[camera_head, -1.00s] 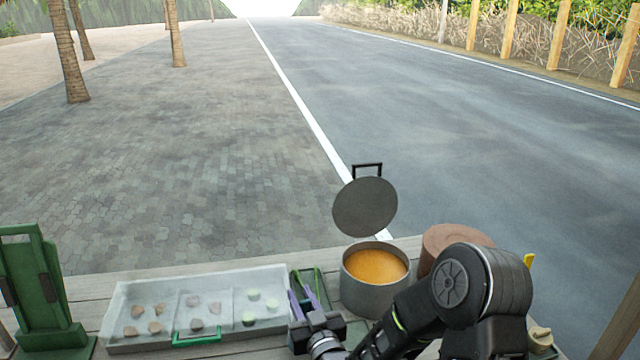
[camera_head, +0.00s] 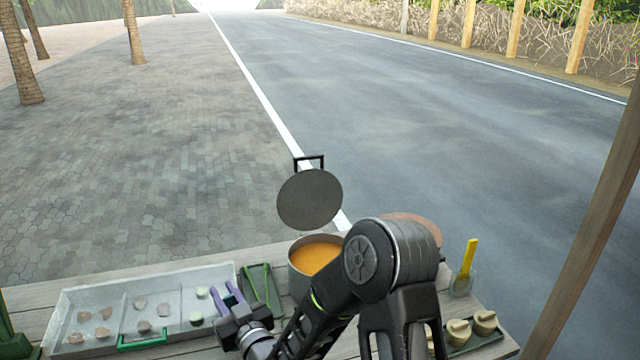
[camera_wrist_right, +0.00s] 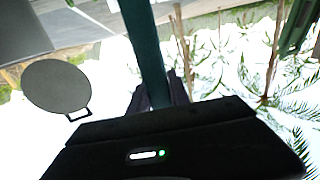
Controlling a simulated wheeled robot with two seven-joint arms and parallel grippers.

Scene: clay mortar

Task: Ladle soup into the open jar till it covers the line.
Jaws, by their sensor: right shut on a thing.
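The grey soup pot (camera_head: 295,284) holds orange soup (camera_head: 317,258) and stands open at the back of the table. Its round grey lid (camera_head: 309,200) is raised above and behind it, and also shows in the wrist view (camera_wrist_right: 57,87). My right gripper (camera_head: 230,294), with purple fingers, is left of the pot, over the right end of the clear-covered tray. In the wrist view it is shut on a dark green bar (camera_wrist_right: 146,50), whose far end is out of view. I cannot tell whether this is the ladle. I see no clear jar with a line. My left gripper is out of view.
The covered tray (camera_head: 62,310) has several pieces inside and a green handle (camera_head: 143,341). A small dark tray with green tools (camera_head: 262,285) sits beside the pot. A clear cup (camera_head: 462,285) holds a yellow-handled tool (camera_head: 468,257). Pale cups (camera_head: 485,322) stand right.

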